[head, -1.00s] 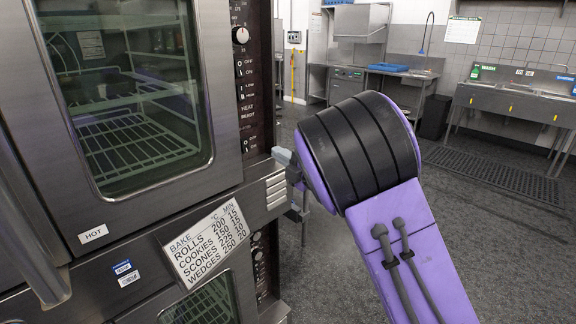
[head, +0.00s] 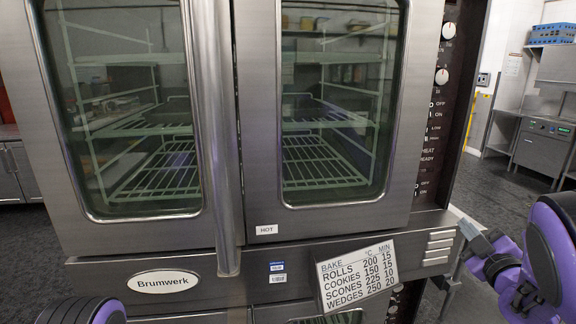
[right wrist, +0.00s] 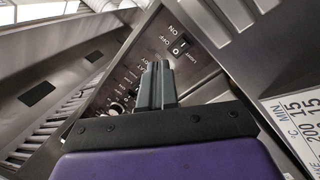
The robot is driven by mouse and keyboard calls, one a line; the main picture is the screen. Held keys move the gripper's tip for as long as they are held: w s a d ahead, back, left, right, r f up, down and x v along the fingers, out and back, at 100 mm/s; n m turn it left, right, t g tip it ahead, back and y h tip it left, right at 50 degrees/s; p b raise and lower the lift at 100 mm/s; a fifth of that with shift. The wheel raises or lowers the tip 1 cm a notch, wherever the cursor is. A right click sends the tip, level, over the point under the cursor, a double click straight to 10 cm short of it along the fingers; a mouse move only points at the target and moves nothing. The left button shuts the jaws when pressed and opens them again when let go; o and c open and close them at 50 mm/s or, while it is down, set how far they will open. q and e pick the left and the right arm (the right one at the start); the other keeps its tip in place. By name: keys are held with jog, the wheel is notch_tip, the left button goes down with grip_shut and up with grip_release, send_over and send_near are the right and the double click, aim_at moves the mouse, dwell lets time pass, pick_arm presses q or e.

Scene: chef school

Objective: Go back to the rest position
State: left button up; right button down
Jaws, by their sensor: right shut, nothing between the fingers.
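My right gripper (head: 470,232) is at the right of the head view, at the end of my purple and black arm. Its grey fingers are shut and empty, near the right edge of the steel double oven (head: 350,235). In the right wrist view the closed fingers (right wrist: 157,80) point at the oven's dark control panel (right wrist: 120,85). I cannot tell whether they touch anything. Only a purple and black piece of my left arm shows at the bottom left of the head view; its gripper is out of sight.
The oven's glass doors are closed, with a long vertical handle (head: 213,130) between them. A bake-times card (head: 357,272) is fixed below. Grey floor (head: 490,195) is open to the right, before a steel dishwashing unit (head: 545,145).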

jog(key=s+a+f+m+g+h, duration=0.1)
jog(key=s+a+f+m+g, duration=0.2)
jog(key=f, duration=0.7)
jog(key=s+a+f+m+g+h, duration=0.1)
jog(key=s+f+m+g, duration=0.2)
jog(key=s+f+m, duration=0.5)
jog(key=s+a+f+m+g+h, duration=0.1)
jog(key=s+a+f+m+g, duration=0.15)
jog(key=f, duration=0.95)
jog(key=s+a+f+m+g, duration=0.1)
jog(key=s+a+f+g, duration=0.2)
jog(key=s+f, duration=0.4)
jog(key=s+a+f+m+g+y, duration=0.1)
jog(key=s+a+f+g, duration=0.2)
jog(key=s+f, duration=0.4)
jog(key=s+g, duration=0.1)
jog(key=s, duration=0.6)
jog(key=shift+s+a+y, duration=0.25)
jog(key=shift+s+y, duration=0.05)
jog(key=shift+s, duration=0.1)
